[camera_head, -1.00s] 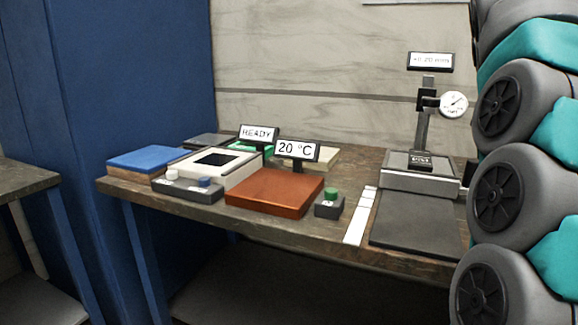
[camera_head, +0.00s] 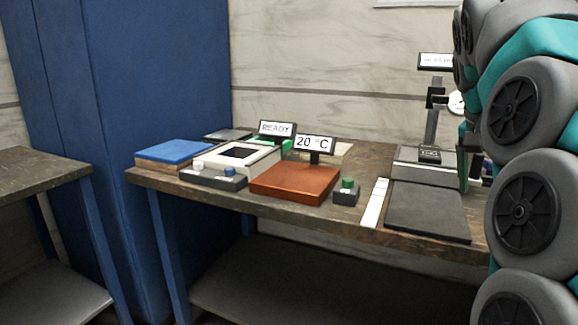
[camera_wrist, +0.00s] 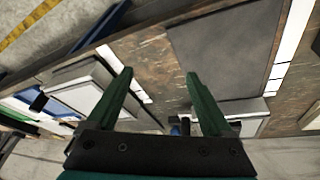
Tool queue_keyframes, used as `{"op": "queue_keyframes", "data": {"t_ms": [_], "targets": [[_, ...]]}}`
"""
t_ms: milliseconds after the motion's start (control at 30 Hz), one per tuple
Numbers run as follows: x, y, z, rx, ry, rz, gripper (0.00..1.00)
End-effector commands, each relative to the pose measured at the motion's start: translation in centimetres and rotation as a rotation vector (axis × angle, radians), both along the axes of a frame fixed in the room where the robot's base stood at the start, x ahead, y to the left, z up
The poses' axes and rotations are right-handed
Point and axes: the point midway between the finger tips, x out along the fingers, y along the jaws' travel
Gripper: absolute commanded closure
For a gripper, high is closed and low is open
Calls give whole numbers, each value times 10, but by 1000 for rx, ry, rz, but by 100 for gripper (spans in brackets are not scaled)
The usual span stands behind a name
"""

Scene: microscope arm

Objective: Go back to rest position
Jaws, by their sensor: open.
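My gripper (camera_wrist: 160,73) shows in the wrist view with its two green fingers spread apart and nothing between them. It hangs over the workbench, and the wrist view is tilted. In the camera_head view, my grey and teal arm fills the right edge and hides most of the gripper. A green finger (camera_head: 462,165) shows beside the gauge stand there. I cannot tell whether it touches the stand.
The workbench (camera_head: 330,222) holds a gauge stand (camera_head: 432,125), a dark mat (camera_head: 427,210), an orange-brown plate (camera_head: 295,183), a white frame (camera_head: 215,160) and a blue pad (camera_head: 175,152). A blue cabinet (camera_head: 130,90) stands behind. Another table (camera_head: 40,172) is at left.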

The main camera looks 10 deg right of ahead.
Motion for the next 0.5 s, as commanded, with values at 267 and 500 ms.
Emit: {"op": "queue_keyframes", "data": {"t_ms": [267,500], "targets": [[-10,59,-43,20,97,249,15],[-45,128,-108,74,209,520,15]]}}
